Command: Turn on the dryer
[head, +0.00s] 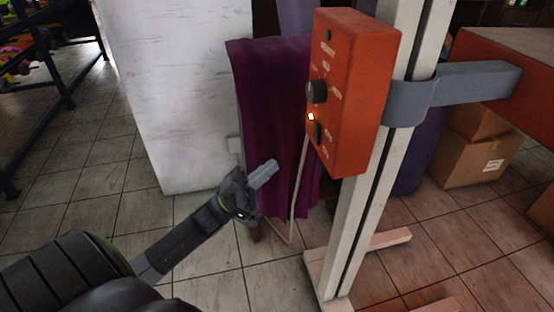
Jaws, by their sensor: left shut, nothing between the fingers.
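The dryer's orange-red control box (352,95) is fixed to a pale upright post (368,215) right of centre. Its left face carries a black knob (316,91), a small glowing yellow-orange light (311,117) below it, and a dark round control (317,132) lower still. The lettering is too small to read surely. My left gripper (264,174) is shut and empty, below and to the left of the box, apart from it, in front of a purple cloth. My right gripper is not in view.
The purple cloth (268,120) hangs behind the gripper, beside a white block (180,90). A pale cable (301,190) runs down from the box. A grey bracket (470,85) sticks out right from the post. Cardboard boxes (480,160) stand right. Tiled floor is open at left.

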